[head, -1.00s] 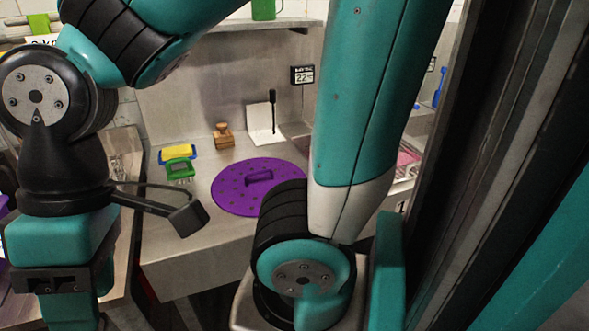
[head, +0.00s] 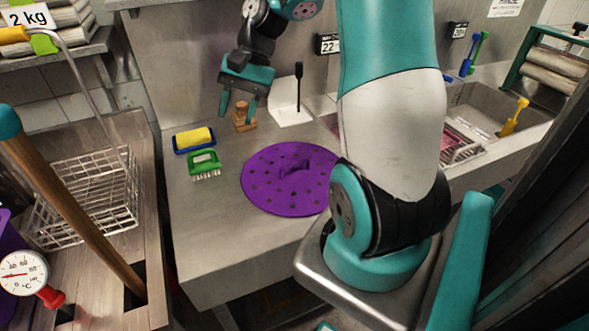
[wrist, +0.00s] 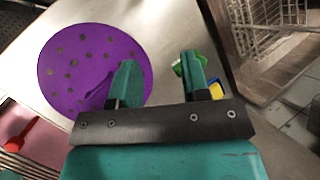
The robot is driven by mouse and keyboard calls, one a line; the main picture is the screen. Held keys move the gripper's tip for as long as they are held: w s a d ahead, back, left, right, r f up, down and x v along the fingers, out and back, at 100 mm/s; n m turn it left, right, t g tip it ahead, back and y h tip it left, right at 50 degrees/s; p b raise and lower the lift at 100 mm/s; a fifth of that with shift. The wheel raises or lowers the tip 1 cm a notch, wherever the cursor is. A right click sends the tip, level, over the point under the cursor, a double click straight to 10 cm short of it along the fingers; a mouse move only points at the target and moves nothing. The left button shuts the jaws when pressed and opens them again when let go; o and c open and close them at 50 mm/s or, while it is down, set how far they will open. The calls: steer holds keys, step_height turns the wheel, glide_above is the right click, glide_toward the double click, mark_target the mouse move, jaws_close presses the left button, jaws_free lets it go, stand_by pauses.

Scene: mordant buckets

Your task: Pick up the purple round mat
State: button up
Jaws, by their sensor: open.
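The purple round mat (head: 262,187) lies flat on the steel counter, with dark dots and a raised purple grip in its middle. My arm covers part of its right edge in the head view. My gripper (head: 240,112) is open and empty above the back of the counter, behind and left of the mat and close to a small wooden block. In the wrist view the mat (wrist: 75,60) lies to the left, and the left finger of my gripper (wrist: 157,75) overlaps its edge and partly hides its grip.
A yellow sponge in a blue dish (head: 194,139) and a green brush (head: 204,163) lie left of the mat. A wire basket (head: 85,195) is left. Bare counter (head: 215,235) lies in front.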

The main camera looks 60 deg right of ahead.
steer(key=s+d+f+m+t+y, duration=0.1)
steer(key=s+d+f+m+t, duration=0.15)
steer(key=d+m, duration=0.75)
steer(key=m+t+p, duration=0.1)
steer(key=m+p, duration=0.1)
steer(key=m, duration=0.1)
glide_toward(295, 163)
steer(key=shift+y, duration=0.4)
steer(key=f, duration=0.1)
steer(key=w+a+f+p, duration=0.1)
steer(key=f, duration=0.1)
steer(key=a+f, duration=0.1)
steer(key=shift+w+f+p, duration=0.15)
steer(key=shift+f+p, duration=0.15)
steer(key=shift+p, duration=0.05)
steer(key=p+x, duration=0.1)
steer(key=x, duration=0.1)
steer(key=p+x, duration=0.1)
steer(key=x, duration=0.1)
steer(key=shift+w+a+r, duration=0.15)
steer(key=shift+w+a, duration=0.1)
steer(key=shift+w, duration=0.05)
steer(key=shift+w+a+f, duration=0.1)
steer(key=shift+a+f, duration=0.1)
steer(key=shift+f, duration=0.25)
jaws_close()
